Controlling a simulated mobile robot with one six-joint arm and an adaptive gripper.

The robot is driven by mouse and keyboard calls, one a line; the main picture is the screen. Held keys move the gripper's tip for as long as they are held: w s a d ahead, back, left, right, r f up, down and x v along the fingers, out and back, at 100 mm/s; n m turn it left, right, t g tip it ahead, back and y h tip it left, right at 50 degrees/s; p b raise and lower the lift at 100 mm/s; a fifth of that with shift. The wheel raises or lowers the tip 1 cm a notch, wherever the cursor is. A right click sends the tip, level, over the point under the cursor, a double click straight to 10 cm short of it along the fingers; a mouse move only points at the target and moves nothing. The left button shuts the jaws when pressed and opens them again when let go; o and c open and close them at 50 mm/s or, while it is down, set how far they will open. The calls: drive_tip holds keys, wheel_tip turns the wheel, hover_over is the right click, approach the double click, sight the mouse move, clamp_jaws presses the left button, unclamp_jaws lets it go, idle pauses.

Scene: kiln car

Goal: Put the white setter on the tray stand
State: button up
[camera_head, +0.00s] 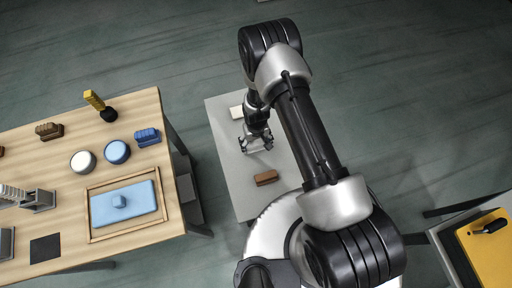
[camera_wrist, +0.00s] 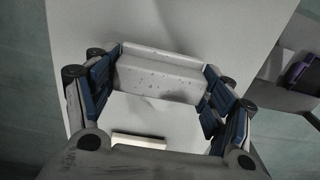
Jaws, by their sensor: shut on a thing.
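My gripper (camera_wrist: 160,82) is shut on a white, speckled block (camera_wrist: 158,78), which fits the white setter. Its blue finger pads press on the block's two ends. In the head view my gripper (camera_head: 256,145) is over the grey table (camera_head: 222,125), and the held block is hard to make out there. A grey metal stand (camera_head: 40,201) with upright slats is at the left edge of the wooden table; I cannot tell whether it is the tray stand. A wooden-framed tray (camera_head: 91,234) with a blue slab (camera_head: 140,197) lies to its right.
A cream block (camera_head: 237,112) and a brown block (camera_head: 266,178) lie on the grey table. The wooden table (camera_head: 120,265) holds round tubs (camera_head: 117,151), brushes (camera_head: 147,137) and a dark square (camera_head: 45,249). A yellow-topped surface (camera_head: 490,255) is at lower right.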

sight(256, 147)
drive_tip(key=shift+f+b, duration=0.5)
drive_tip(key=shift+f, duration=1.55)
drive_tip(key=shift+f, duration=0.15)
drive_tip(key=o, duration=1.1)
wheel_tip(256, 147, up, 12)
drive_tip(key=p, duration=0.3)
drive_tip(key=shift+r, duration=0.2)
